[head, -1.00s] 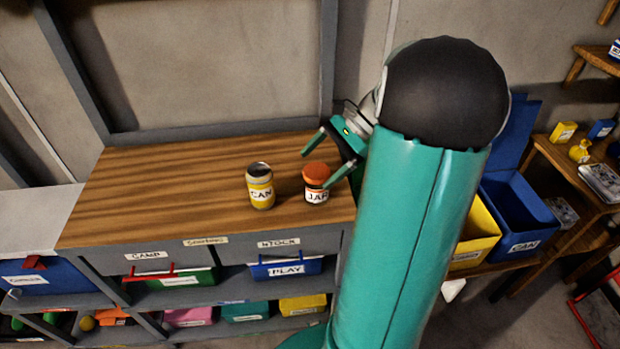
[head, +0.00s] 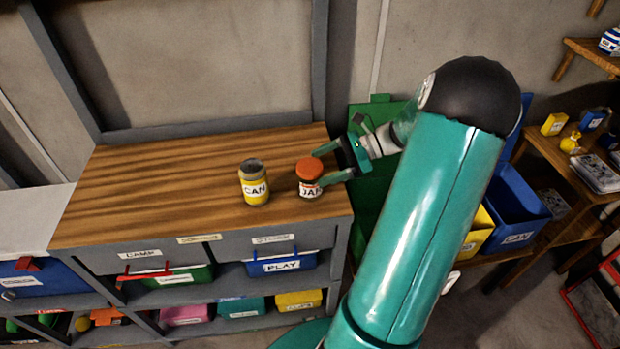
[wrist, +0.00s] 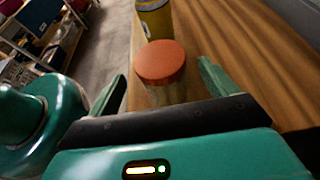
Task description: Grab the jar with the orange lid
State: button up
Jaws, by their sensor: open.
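The jar (head: 308,178) with the orange lid stands upright near the right end of the wooden worktop, its white label facing the front. In the wrist view, its orange lid (wrist: 160,62) lies between and a little beyond my two fingertips. My gripper (head: 335,162) is open, coming in low from the right, with one finger behind the jar and one at its front right side. In the wrist view my gripper's fingers (wrist: 160,82) are spread wide on either side of the jar. Its lower body is partly hidden by my gripper's housing.
A yellow can (head: 254,184) stands upright just left of the jar; it also shows beyond the jar in the wrist view (wrist: 155,20). The wooden worktop (head: 160,185) is clear to the left. The wall is behind. Open bins (head: 515,210) stand to the right.

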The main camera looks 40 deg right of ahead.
aim_at(303, 172)
jog(key=x, duration=0.6)
jog(key=shift+w+r, duration=0.1)
jog(key=shift+r, duration=0.15)
jog(key=c, duration=1.1)
